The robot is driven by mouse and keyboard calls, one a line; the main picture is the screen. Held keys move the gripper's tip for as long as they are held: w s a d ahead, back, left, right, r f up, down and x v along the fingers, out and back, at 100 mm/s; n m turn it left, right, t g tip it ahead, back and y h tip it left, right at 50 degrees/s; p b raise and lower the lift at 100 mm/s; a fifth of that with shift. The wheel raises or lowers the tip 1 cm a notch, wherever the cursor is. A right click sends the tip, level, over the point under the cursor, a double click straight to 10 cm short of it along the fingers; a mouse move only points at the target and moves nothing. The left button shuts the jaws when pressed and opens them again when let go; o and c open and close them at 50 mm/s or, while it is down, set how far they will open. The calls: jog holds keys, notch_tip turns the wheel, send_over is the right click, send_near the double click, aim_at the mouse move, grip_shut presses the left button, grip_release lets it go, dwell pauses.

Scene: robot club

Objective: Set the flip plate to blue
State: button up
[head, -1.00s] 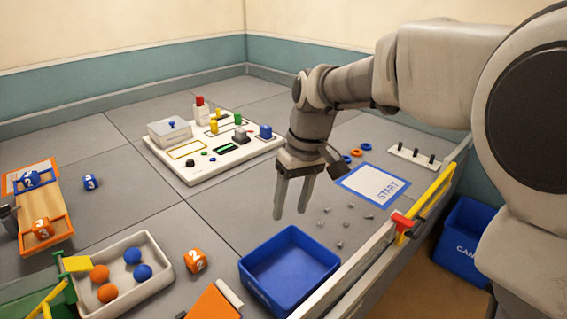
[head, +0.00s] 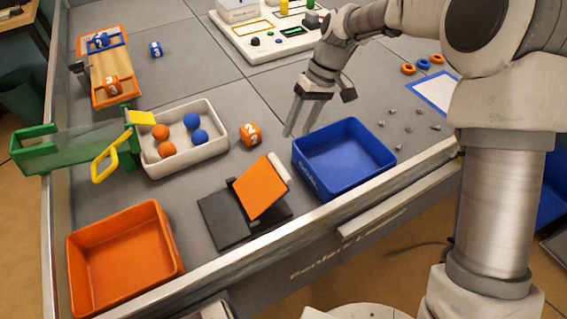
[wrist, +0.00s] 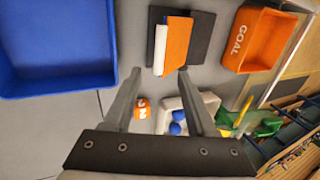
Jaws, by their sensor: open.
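The flip plate (head: 261,187) is tilted up on a dark base (head: 222,222) near the table's front edge, with its orange face showing. A white bar (head: 275,169) runs along its right edge. No blue face shows on it. In the wrist view the orange plate (wrist: 179,44) and white bar (wrist: 160,50) lie beyond my fingertips. My gripper (head: 297,134) is open and empty, pointing down beside the left back side of the blue bin, apart from the plate. Its two fingers also show in the wrist view (wrist: 159,72).
A blue bin (head: 319,189) stands right of the plate, an orange bin (head: 76,272) to its left. Behind are an orange die (head: 250,134) and a white tray (head: 156,172) with balls. The raised front rail (head: 230,262) runs close to the plate.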

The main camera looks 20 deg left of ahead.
aim_at(281, 165)
jog(key=b+x, duration=0.2)
jog(key=x, duration=0.9)
jog(key=shift+a+f, duration=0.15)
jog(key=shift+f, duration=0.2)
jog(key=shift+c, duration=0.4)
grip_shut()
jog(key=shift+r, duration=0.1)
dwell(0.3)
